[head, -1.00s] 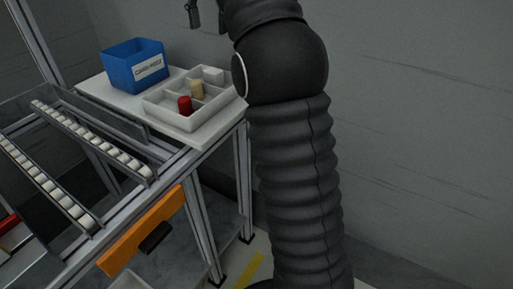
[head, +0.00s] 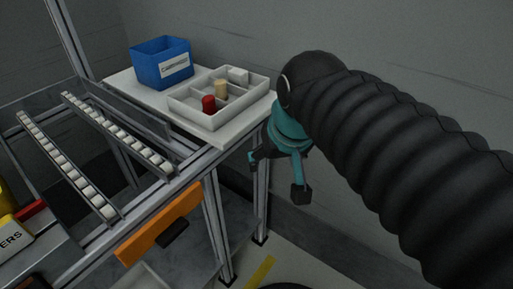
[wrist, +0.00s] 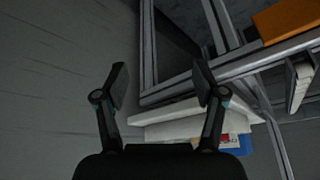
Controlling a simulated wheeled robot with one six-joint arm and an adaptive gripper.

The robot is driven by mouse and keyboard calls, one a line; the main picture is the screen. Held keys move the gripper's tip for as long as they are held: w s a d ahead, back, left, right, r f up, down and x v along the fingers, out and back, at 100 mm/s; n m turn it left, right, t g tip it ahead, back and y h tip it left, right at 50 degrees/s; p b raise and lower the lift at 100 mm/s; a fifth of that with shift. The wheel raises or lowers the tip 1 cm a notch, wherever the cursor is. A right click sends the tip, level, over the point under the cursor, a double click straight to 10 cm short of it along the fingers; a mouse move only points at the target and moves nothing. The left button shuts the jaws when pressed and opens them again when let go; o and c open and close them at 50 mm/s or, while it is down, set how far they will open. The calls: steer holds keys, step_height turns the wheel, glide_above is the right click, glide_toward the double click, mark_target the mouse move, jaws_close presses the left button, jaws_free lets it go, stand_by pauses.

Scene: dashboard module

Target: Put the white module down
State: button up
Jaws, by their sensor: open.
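The white module (head: 238,75) sits in the back right compartment of the white divided tray (head: 215,123). A red cylinder (head: 208,104) and a beige one (head: 221,89) stand in other compartments. My gripper (head: 277,177) is open and empty, hanging beside the right end of the white tabletop (head: 228,139), below its level. In the wrist view, my gripper (wrist: 161,80) has its fingers wide apart with nothing between them. The module cannot be made out in the wrist view.
A blue labelled bin (head: 160,67) stands on the tabletop behind the tray. Roller rails (head: 117,132) run at the left. An orange bar (head: 160,222) is mounted on the frame's front. The grey wall (head: 420,60) is close behind on the right.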

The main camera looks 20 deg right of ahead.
steer(key=s+f+n, duration=0.1)
steer(key=s+f, duration=0.2)
steer(key=f, duration=0.2)
steer(key=shift+s+f+t, duration=0.15)
steer(key=shift+s+t, duration=0.15)
